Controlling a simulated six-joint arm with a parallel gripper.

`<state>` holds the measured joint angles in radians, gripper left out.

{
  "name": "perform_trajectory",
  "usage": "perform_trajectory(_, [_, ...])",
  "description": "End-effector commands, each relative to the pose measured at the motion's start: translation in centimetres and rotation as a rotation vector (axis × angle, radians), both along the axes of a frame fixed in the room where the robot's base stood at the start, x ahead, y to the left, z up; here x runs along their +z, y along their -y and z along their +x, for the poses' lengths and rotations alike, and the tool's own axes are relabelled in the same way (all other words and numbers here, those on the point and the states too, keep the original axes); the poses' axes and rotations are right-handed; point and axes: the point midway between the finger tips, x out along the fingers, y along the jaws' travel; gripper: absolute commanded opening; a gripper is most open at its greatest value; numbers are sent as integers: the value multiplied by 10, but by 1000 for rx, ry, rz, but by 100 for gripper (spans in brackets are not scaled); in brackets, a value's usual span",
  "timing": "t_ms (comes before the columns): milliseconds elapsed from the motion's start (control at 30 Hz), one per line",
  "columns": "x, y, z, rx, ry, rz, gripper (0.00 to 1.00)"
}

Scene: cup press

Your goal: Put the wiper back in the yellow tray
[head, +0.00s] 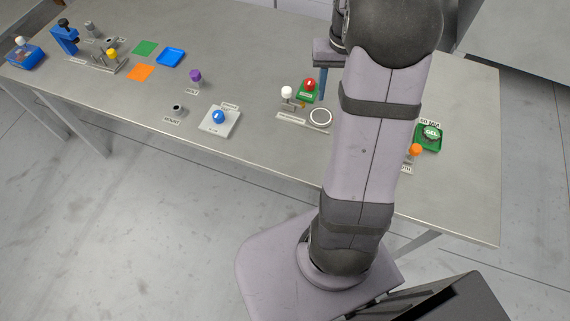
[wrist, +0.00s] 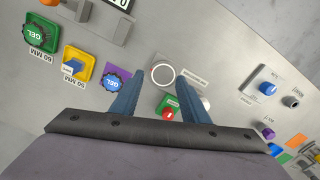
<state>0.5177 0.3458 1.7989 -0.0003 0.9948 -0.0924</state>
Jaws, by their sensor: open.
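The yellow tray (wrist: 88,76) lies at the left in the wrist view, beside a 60 MM label. A blue piece with a pale part (wrist: 73,66) sits in it; I cannot tell whether this is the wiper. No other thing is clearly the wiper. My arm hides the yellow tray in the head view. My gripper (wrist: 161,80) is open and empty, its blue fingers pointing down over the table.
A green tray with a red knob (wrist: 168,113) is close to the fingers, with a white knob (wrist: 207,103) to its right. A purple tray with a blue GEL disc (wrist: 114,82) is left of the fingers. A white plate with a blue knob (head: 219,117) stands farther left in the head view.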

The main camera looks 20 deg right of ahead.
Motion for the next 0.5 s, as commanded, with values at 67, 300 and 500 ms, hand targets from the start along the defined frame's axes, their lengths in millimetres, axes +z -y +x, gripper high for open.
perform_trajectory(67, [-2, -53, -13, 91, -1, 0, 41])
perform_trajectory(300, [-20, -158, -76, 302, 1, -1, 41])
perform_trajectory(500, [-33, -193, -119, 403, 0, -1, 41])
